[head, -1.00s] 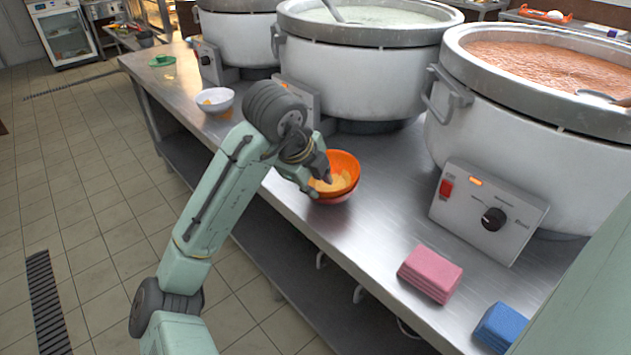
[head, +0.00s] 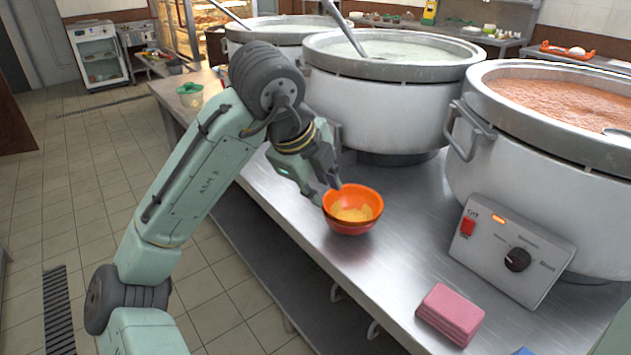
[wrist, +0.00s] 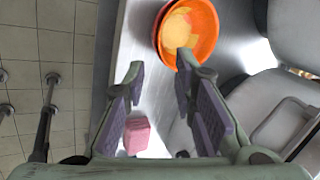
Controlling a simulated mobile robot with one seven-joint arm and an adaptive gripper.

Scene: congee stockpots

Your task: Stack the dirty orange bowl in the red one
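The orange bowl (head: 370,197), with yellowish residue inside, sits nested in the red bowl (head: 350,229) on the steel counter. Only the lower outer side of the red bowl shows below it. In the wrist view the orange bowl (wrist: 207,25) lies beyond my fingertips, with a strip of the red bowl (wrist: 157,32) along its left side. My gripper (head: 328,187) is at the left rim of the bowls, in front of the counter's pots. The wrist view shows my gripper (wrist: 160,68) with its fingers apart and nothing between them.
Large steel pots stand along the back, the nearest (head: 555,115) holding reddish congee. Its control box (head: 510,255) juts forward. The counter right of the bowls is clear.

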